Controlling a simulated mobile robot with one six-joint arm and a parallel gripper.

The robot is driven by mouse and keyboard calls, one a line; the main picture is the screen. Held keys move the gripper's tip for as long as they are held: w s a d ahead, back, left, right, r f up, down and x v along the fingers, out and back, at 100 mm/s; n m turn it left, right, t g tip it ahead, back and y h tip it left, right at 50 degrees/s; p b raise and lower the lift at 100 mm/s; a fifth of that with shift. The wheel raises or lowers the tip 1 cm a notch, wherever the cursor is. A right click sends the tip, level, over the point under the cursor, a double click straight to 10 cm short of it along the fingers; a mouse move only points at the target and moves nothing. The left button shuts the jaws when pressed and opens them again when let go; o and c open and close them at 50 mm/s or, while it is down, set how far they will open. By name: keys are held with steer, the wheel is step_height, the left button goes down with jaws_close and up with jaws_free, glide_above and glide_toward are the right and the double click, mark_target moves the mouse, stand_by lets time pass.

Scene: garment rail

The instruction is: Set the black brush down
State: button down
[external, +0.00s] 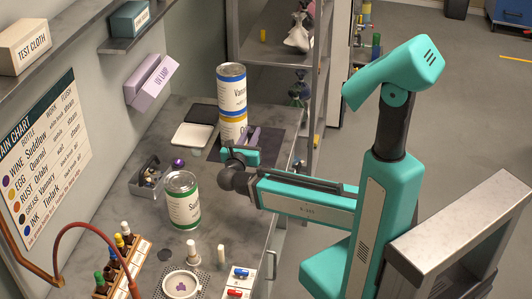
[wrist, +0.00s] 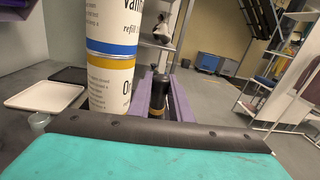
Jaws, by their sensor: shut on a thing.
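My gripper (external: 252,137) is low over the workbench, beside the stacked cans. In the wrist view its two lilac fingers (wrist: 160,84) are shut on the black brush (wrist: 158,98), a dark upright shape with a gold band low down. In the external view the brush cannot be made out against the dark mat (external: 273,147). Whether its lower end touches the bench is hidden.
A blue-banded can (external: 231,84) stands on a yellow-banded can (external: 232,124) just behind the gripper. A green-banded can (external: 183,201) stands to the left. A white tray (external: 192,136), a grey bin (external: 143,180) and a bottle rack (external: 124,262) line the wall side.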

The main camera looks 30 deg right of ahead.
steer(key=d+f+b, duration=0.2)
steer(key=d+f, duration=0.2)
steer(key=f, duration=0.2)
steer(key=w+a+r+n+t+y, duration=0.2)
steer(key=w+a+r+n+y, duration=0.15)
steer(key=w+a+y, duration=0.45)
steer(key=w+a+r+n+t+y, duration=0.15)
steer(key=w+a+n+y, duration=0.3)
steer(key=a, duration=0.75)
steer(key=w+a+r+n+t+y, duration=0.2)
steer(key=w+a+r+n+y, duration=0.3)
steer(key=a, duration=0.6)
steer(key=s+a+r+n+g+y, duration=0.25)
steer(key=a+n+g+y, duration=0.45)
steer(key=a+y, duration=0.5)
steer(key=s+a+r+n+g, duration=0.1)
steer(key=s+a+n+g, duration=0.2)
steer(key=s+g, duration=0.3)
steer(key=s+a+r+n+g+b, duration=0.1)
steer(key=s+a+n+g, duration=0.2)
steer(key=s+n+g, duration=0.2)
steer(key=shift+s+a+r+g+b, duration=0.3)
steer(key=shift+s+a+g, duration=0.1)
steer(key=shift+s+g, duration=0.35)
steer(key=shift+s+y, duration=0.1)
steer(key=shift+y, duration=0.25)
step_height(320, 180, down, 14)
steer(key=p, duration=0.4)
